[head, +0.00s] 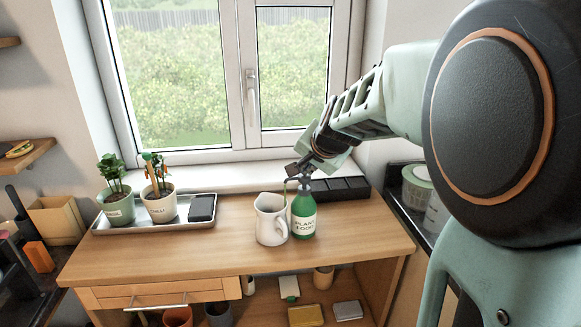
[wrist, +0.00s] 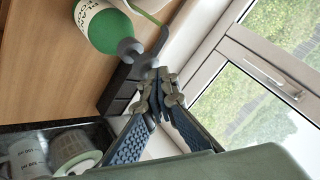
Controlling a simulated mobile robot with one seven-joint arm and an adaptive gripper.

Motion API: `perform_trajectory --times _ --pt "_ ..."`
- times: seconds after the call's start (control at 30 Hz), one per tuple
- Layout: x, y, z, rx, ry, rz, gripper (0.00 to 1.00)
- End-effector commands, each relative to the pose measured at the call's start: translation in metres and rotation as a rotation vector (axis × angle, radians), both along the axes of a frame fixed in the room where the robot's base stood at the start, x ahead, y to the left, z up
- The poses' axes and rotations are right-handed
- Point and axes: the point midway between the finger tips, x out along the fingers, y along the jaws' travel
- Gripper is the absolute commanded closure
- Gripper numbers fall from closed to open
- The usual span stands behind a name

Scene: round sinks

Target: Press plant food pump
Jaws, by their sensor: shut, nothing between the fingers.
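The green plant food bottle (head: 304,216) stands upright on the wooden cabinet top, with a white label and a pump on top. The bottle also shows at the top of the wrist view (wrist: 108,28), where its grey pump head (wrist: 130,48) is visible. My gripper (head: 298,171) is shut and empty, just above the pump in the head view. In the wrist view my fingertips (wrist: 158,84) meet beside the pump head, with a small gap in the picture. I cannot tell whether they touch it.
A white pitcher (head: 270,219) stands close at the bottle's left. A dark segmented box (head: 340,188) lies behind it at the right. A metal tray (head: 117,226) with two potted plants is at the left. The window (head: 215,80) is behind; the front cabinet top is clear.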

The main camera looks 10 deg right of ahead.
Motion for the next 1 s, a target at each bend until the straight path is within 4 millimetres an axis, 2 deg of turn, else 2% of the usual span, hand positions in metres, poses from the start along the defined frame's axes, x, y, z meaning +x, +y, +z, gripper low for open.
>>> perform_trajectory --times 0.53,0.83,1.0 --pt "-0.0010 0.0007 -0.0099 0.000 0.006 0.001 1.00" --pt "-0.0012 0.0008 -0.0089 0.001 0.006 0.002 1.00" --pt "-0.0011 0.0007 -0.0018 0.000 0.006 0.002 1.00"
